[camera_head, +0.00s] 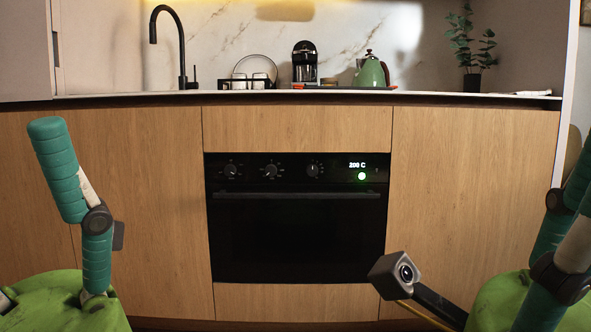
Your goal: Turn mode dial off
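A black built-in oven (297,240) sits in the wooden cabinet front straight ahead. Its control panel carries three round dials: a left dial (231,170), a middle dial (270,171) and a right dial (314,169), each ringed by small white marks. The marks are too small to read, so I cannot tell which one is the mode dial. The lit display (357,165) reads 200 C, with a green light (362,176) below it. Parts of both my arms show at the sides, but neither gripper's fingers are in view. Nothing of mine touches the dials.
The oven handle (296,195) runs below the dials. The counter (440,97) above holds a black faucet (182,50), a cup rack (250,84), a coffee machine (305,62), a green kettle (371,72) and a plant (471,82). Space before the oven panel is clear.

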